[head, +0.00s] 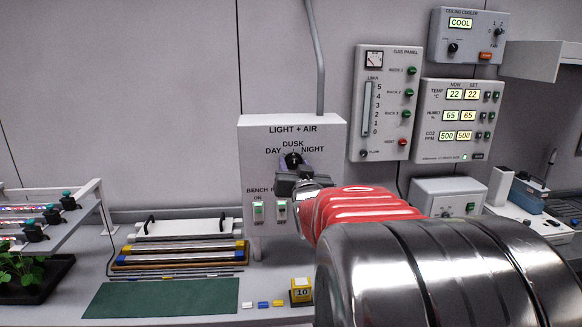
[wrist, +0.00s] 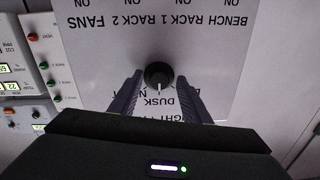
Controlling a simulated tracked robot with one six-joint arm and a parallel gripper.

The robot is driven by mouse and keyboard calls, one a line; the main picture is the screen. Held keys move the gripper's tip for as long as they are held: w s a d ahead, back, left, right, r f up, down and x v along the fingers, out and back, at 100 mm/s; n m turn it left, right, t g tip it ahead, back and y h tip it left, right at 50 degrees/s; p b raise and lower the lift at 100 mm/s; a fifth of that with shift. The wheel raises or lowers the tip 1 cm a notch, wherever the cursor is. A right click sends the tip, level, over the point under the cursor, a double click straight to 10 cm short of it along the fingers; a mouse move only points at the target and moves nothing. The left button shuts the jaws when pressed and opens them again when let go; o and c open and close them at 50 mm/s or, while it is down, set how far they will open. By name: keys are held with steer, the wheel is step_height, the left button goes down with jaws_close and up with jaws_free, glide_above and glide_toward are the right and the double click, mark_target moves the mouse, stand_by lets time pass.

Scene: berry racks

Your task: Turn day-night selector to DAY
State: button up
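The day-night selector is a round black knob (head: 291,160) on the white LIGHT + AIR panel (head: 330,150), with DAY at its left, DUSK above and NIGHT at its right. In the wrist view the panel appears upside down, and the knob (wrist: 158,74) has its white pointer line towards the DUSK label. My gripper (head: 294,172) is in front of the panel, just below the knob in the head view, hiding part of it. In the wrist view my gripper (wrist: 160,80) is open, with one finger on each side of the knob and visible gaps between.
Rocker switches (head: 258,211) sit below the knob, partly behind my gripper. The gas panel (head: 385,105) and climate display (head: 458,120) are on the wall to the right.

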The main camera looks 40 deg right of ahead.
steer(key=c, duration=1)
steer(key=shift+n, duration=0.4)
steer(key=n, duration=0.4)
steer(key=shift+r, duration=0.1)
steer(key=n, duration=0.5)
steer(key=o, duration=1)
